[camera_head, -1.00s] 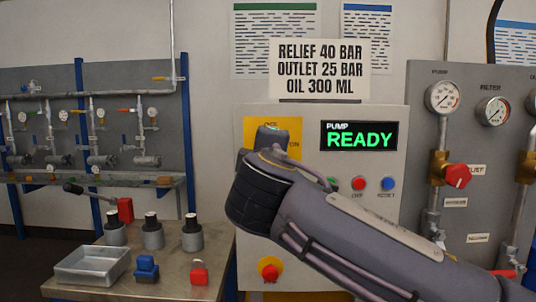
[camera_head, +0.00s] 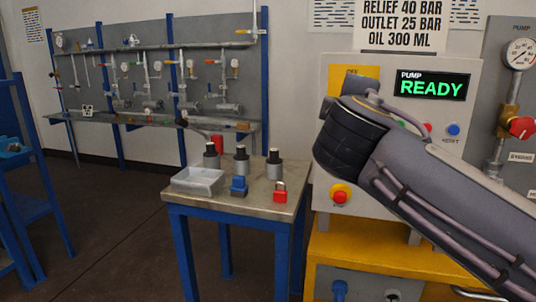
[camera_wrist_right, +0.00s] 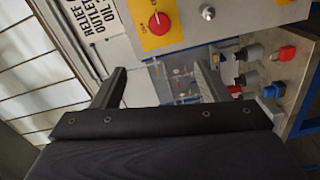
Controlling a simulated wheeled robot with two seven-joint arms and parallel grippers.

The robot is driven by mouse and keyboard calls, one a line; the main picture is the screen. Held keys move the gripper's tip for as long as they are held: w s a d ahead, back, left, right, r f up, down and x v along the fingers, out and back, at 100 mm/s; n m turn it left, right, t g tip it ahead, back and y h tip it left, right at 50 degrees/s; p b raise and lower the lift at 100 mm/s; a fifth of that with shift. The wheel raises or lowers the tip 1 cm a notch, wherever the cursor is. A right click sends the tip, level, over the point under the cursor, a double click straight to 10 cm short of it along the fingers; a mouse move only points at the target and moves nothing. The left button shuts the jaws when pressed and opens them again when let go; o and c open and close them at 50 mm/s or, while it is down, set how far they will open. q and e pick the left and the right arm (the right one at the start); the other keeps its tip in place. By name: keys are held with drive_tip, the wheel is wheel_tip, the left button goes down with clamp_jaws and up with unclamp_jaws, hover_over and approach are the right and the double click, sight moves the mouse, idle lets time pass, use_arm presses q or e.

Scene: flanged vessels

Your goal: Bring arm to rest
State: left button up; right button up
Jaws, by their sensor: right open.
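My right arm (camera_head: 430,185) comes in from the right in the head view and reaches up across the pump cabinet front. Its wrist end (camera_head: 350,135) covers part of the yellow plate; the gripper fingers cannot be made out there. In the right wrist view my right gripper (camera_wrist_right: 158,72) has its two fingers wide apart with nothing held between them. Beyond the fingers, that view shows the red knob (camera_wrist_right: 159,22) on its yellow plate. My left gripper is in neither view.
The pump cabinet (camera_head: 335,225) shows a READY display (camera_head: 432,86). Left of it, a steel-topped table (camera_head: 250,206) bears a grey tray (camera_head: 199,181), several grey cylinders, a blue block (camera_head: 239,187) and a red padlock (camera_head: 280,192). Open floor (camera_head: 115,225) lies to its left.

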drive_tip(key=s+d+f+m+g+y, duration=0.1)
drive_tip(key=s+d+f+m+g, duration=0.2)
drive_tip(key=f, duration=0.5)
drive_tip(key=s+d+f+m+g+y, duration=0.1)
drive_tip(key=s+d+f+g, duration=0.1)
drive_tip(key=s+d+f, duration=0.45)
drive_tip(key=s+d+f+m+g+y, duration=0.1)
drive_tip(key=s+d+f+m+g, duration=0.15)
drive_tip(key=f, duration=0.75)
drive_tip(key=s+a+f+m+g+y, duration=0.2)
drive_tip(key=s+f+m+y, duration=0.1)
drive_tip(key=s+f, duration=0.5)
drive_tip(key=s+a+f+m+g+y, duration=0.2)
drive_tip(key=s+a+f+m, duration=0.15)
drive_tip(key=s+f, duration=0.4)
use_arm(q)
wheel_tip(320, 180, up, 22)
drive_tip(key=p, duration=2.1)
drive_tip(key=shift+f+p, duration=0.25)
drive_tip(key=shift+p, duration=0.05)
use_arm(e)
wheel_tip(320, 180, up, 20)
drive_tip(key=m, duration=0.1)
drive_tip(key=shift+s+a+y, duration=0.15)
drive_tip(key=shift+s+y, duration=0.1)
drive_tip(key=shift+y, duration=0.15)
